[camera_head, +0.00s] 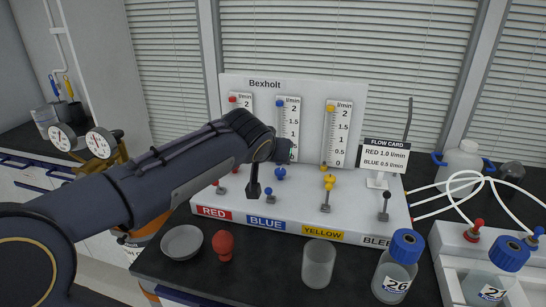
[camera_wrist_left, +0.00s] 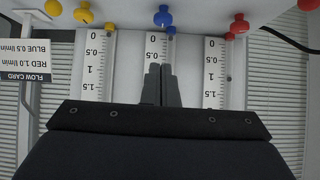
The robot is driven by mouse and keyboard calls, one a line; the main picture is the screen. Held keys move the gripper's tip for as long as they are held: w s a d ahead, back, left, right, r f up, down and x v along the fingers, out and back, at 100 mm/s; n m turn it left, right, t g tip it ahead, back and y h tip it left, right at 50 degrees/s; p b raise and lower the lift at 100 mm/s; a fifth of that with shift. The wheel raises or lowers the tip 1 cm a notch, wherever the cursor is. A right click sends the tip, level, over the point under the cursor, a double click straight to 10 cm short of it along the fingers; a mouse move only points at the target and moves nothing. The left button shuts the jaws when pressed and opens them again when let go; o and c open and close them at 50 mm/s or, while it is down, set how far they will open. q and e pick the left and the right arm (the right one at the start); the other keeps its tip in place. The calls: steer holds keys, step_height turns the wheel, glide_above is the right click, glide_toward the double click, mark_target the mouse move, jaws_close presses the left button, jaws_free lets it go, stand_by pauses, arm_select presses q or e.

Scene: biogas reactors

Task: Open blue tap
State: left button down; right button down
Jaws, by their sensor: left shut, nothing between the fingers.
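The blue tap (camera_head: 280,174) is a blue knob below the middle flow meter, and it shows upside down in the wrist view (camera_wrist_left: 163,18). My left gripper (camera_head: 253,191) points down in front of the panel, left of the blue knob. Its fingers are shut and empty (camera_wrist_left: 162,72), apart from the knob in the wrist view. My right gripper is not in view.
Yellow knob (camera_head: 329,180) and black lever (camera_head: 384,207) stand to the right. A flow card (camera_head: 386,155) reads red 1.0, blue 0.5 l/min. In front are a dish (camera_head: 181,242), a red bulb (camera_head: 223,244), a beaker (camera_head: 318,263) and a blue-capped bottle (camera_head: 395,270).

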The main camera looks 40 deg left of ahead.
arm_select(q)
steer(key=s+d+r, duration=0.2)
steer(key=s+d, duration=0.1)
steer(key=s, duration=0.4)
steer(key=shift+d+r, duration=0.25)
steer(key=shift+r, duration=0.1)
